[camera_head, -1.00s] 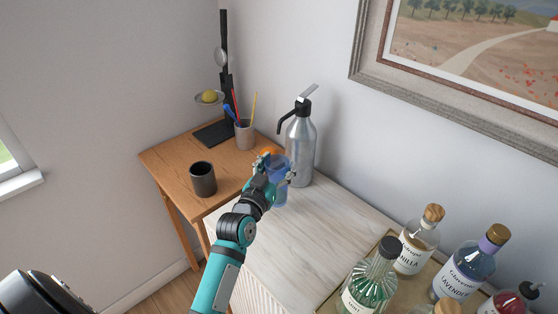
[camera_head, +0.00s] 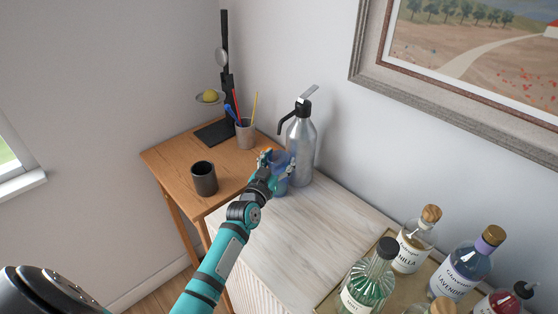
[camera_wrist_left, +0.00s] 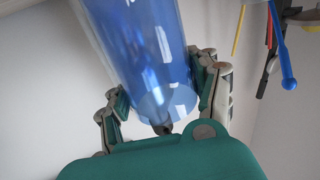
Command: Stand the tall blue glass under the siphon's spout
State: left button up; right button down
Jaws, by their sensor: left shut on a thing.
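The tall blue glass (camera_head: 280,185) is see-through and held in my left gripper (camera_head: 278,164), just left of the siphon in the head view. In the left wrist view the blue glass (camera_wrist_left: 145,50) lies between the two fingers of the left gripper (camera_wrist_left: 163,88). The silver siphon (camera_head: 302,150) stands upright on the pale cabinet top with a black head. Its black spout (camera_head: 284,123) points left and down, above the glass in the picture. I cannot tell whether the glass touches the cabinet top. My right gripper is not in view.
A wooden side table (camera_head: 173,160) holds a dark cup (camera_head: 203,179) and a grey pen pot (camera_head: 245,136). The pale cabinet top (camera_head: 285,238) is clear in front of the siphon. Several bottles, one labelled vanilla (camera_head: 412,248), stand on a tray (camera_head: 335,303) at the right.

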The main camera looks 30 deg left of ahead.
pick_arm(q)
jog(key=o, duration=1.8)
jog(key=shift+s, duration=0.15)
jog(key=s+d+b, duration=0.1)
jog(key=s, duration=1)
jog(key=shift+s+b, duration=0.35)
jog(key=shift+s, duration=0.05)
